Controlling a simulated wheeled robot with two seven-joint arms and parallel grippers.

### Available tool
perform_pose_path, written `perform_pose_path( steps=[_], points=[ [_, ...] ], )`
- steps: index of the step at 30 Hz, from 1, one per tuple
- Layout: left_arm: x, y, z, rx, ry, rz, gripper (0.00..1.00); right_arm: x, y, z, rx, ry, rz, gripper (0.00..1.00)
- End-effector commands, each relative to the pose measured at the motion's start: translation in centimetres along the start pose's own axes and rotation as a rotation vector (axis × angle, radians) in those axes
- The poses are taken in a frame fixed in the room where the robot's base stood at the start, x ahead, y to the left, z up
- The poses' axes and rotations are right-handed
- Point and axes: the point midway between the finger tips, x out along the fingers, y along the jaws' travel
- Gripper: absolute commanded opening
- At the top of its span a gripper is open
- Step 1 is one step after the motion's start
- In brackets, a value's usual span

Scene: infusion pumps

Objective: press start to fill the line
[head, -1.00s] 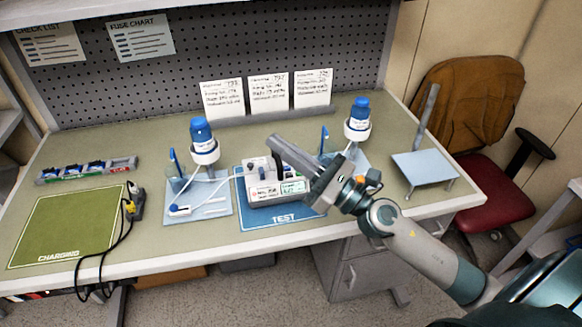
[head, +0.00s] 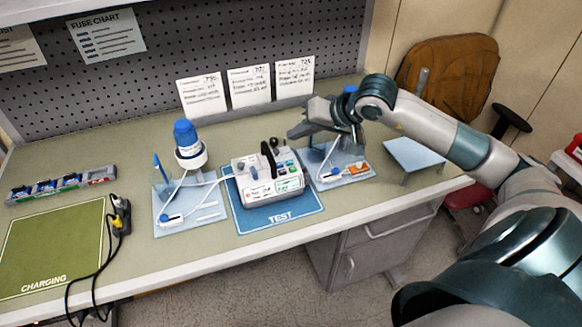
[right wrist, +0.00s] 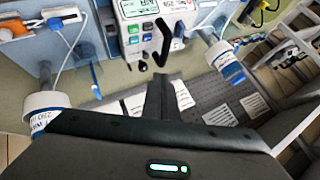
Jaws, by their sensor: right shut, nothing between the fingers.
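The infusion pump (head: 268,190), a pale box with a black upright handle, sits on the blue TEST mat (head: 280,222). Its front has a small display and colored labels, too small to read here. A thin tube runs from its left side to the left station. It shows upside down at the top of the right wrist view (right wrist: 133,10). My right gripper (head: 293,132) is shut and empty, above and behind the pump's right side, apart from it. Its dark fingers show in the right wrist view (right wrist: 160,85), below the handle. My left gripper is out of view.
Cards (head: 249,88) stand behind. The green CHARGING mat (head: 50,250) and black cables lie left. Bench space before the mat is clear.

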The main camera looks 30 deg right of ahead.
Motion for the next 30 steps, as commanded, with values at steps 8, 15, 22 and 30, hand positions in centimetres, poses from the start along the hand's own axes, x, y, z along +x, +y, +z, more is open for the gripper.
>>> perform_pose_path(
  steps=[8,15,22,30],
  points=[
    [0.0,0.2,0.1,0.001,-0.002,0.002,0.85,0.1,0.0,0.1,0.004,-0.002,-0.003,0.0],
    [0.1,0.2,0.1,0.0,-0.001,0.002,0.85,0.9,0.5,0.7,0.006,-0.005,-0.005,0.0],
    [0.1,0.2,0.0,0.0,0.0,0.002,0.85,2.4,1.6,1.9,0.007,-0.006,-0.005,0.0],
    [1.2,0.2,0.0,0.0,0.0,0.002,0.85,5.0,3.4,3.7,0.005,-0.002,-0.005,0.0]
  ],
)
